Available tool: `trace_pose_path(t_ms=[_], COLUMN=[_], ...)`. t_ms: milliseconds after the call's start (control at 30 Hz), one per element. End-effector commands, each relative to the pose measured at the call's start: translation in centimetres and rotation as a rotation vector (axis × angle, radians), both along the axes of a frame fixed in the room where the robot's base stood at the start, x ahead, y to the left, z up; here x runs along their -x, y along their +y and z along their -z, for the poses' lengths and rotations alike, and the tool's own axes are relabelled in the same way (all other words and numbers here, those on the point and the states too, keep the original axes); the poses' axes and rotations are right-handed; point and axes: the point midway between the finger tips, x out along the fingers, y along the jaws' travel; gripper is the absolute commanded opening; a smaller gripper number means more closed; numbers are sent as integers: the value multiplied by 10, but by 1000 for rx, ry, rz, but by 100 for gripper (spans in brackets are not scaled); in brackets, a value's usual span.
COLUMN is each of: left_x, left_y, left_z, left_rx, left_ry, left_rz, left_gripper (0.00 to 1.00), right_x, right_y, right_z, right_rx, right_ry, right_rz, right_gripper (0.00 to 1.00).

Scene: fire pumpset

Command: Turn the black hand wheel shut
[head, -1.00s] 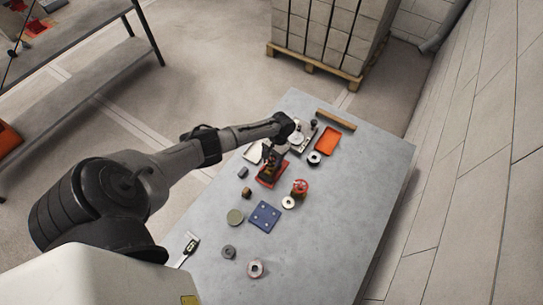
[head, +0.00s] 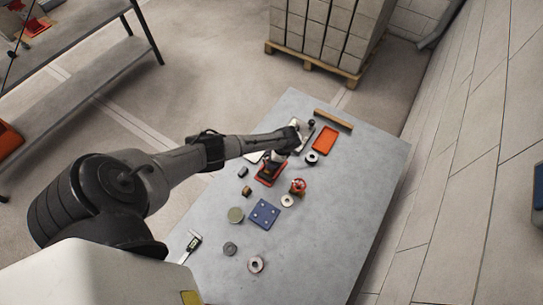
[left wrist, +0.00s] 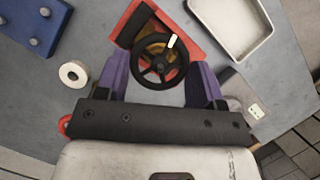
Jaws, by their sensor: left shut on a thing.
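The black hand wheel (left wrist: 160,62) shows in the left wrist view, with a dark rim, spokes and a short white handle at its upper right. It sits over a red base (left wrist: 186,22), which also shows in the head view (head: 270,173) on the grey table. My left gripper (left wrist: 160,74) has its two purple fingers at opposite sides of the wheel rim and is shut on it. In the head view my left gripper (head: 275,157) is small and partly hidden by my wrist. My right gripper is not in view.
Beside the red base stand a red round fitting (head: 298,186) and a pale ring (head: 287,200). A blue plate (head: 264,215) lies nearer, an orange tray (head: 325,139) farther back. Several small parts lie around. The table's right front is clear.

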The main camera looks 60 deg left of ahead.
Motion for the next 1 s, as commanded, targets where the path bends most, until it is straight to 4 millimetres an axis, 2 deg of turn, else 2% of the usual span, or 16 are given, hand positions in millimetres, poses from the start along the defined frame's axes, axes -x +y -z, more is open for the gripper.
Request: trace_pose_path(t_ms=[400,1000], left_x=[3,7], left_y=[-3,-4], left_z=[-2,-2], left_rx=[1,1], left_ry=[2,0], left_rz=[398,968], left_gripper=[38,38], right_x=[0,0], right_y=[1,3], right_z=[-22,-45], right_rx=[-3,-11], right_ry=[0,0], right_rz=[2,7], right_gripper=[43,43])
